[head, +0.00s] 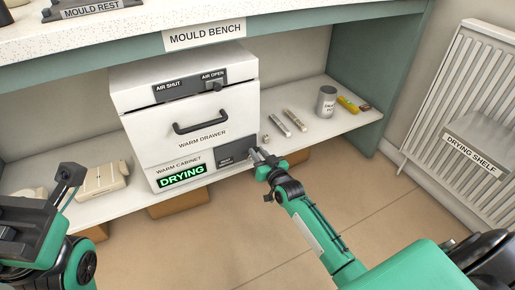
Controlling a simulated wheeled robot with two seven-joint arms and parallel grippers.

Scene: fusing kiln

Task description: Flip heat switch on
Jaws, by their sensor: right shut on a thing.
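The white warm cabinet (150,155) stands on the lower shelf under the bench, with a lit green DRYING sign (181,176) on its front. Right of the sign is a dark switch panel (226,162) with small lettering too small to read surely. My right gripper (257,156) is at the right edge of this panel, its fingers shut on a small part there, seemingly the heat switch. The fingers hide most of that part, so its position does not show. My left gripper (70,176) is at the left, away from the cabinet; its finger gap is unclear.
Above the panel are the warm drawer handle (201,121) and an air slider (217,86) at AIR OPEN. Small bars (294,120), a grey can (326,101) and a yellow item (347,104) lie on the shelf at right. Pale moulds (101,178) lie at left.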

